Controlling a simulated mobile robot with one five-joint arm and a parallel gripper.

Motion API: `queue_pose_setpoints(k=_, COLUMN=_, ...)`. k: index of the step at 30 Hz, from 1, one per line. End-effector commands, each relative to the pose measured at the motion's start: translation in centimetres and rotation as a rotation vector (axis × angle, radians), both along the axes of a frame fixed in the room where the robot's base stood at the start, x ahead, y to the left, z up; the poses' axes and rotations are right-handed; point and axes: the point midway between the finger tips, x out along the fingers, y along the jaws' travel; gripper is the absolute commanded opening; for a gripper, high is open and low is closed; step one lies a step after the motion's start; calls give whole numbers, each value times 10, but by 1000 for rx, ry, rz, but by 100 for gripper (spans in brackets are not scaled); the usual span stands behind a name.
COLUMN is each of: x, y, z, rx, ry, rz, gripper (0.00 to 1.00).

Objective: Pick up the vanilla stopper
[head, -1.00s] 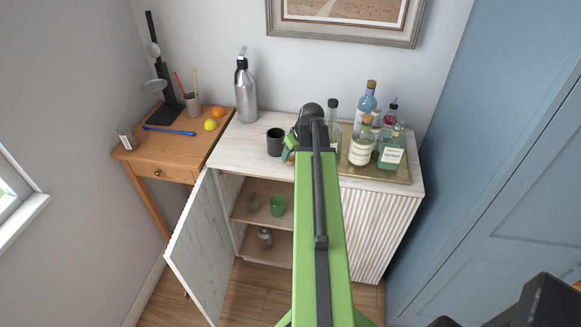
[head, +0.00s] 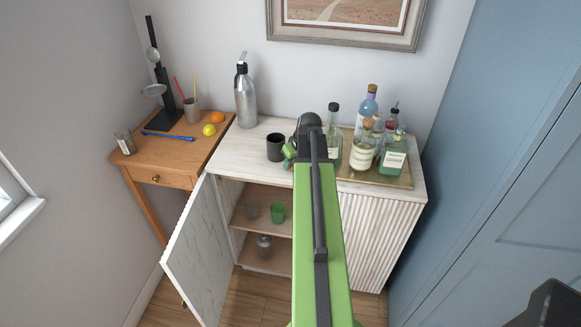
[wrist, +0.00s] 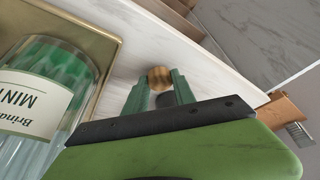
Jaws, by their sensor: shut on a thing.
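In the wrist view a small round brown stopper (wrist: 160,78) sits between the two green fingers of my gripper (wrist: 159,84), which is shut on it. No lettering shows that it is the vanilla one. A dark shape lies behind it between the fingers; I cannot tell what it is. In the head view my gripper (head: 289,153) shows only partly, beside the black mug (head: 275,147) and left of the bottles. My arm hides the stopper there.
A gold tray (head: 404,183) holds several bottles, among them a green mint bottle (head: 393,158); the mint bottle also stands close in the wrist view (wrist: 40,95). A steel bottle (head: 245,98) stands at the back. The cabinet door (head: 197,255) hangs open.

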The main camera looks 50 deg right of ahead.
Motion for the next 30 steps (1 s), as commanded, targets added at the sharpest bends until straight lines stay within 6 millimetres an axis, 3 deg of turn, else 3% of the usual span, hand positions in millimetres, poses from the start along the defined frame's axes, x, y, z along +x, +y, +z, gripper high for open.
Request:
queue_pose_setpoints(k=8, x=0, y=0, z=14, rx=0, ry=0, rz=0, gripper=0)
queue_pose_setpoints(k=19, x=0, y=0, z=88, rx=0, ry=0, rz=-1, gripper=0)
queue_pose_setpoints(k=27, x=0, y=-1, z=104, rx=0, ry=0, rz=1, gripper=0)
queue_pose_setpoints(k=30, x=-1, y=-1, z=124, rx=1, ry=2, rz=21, gripper=0)
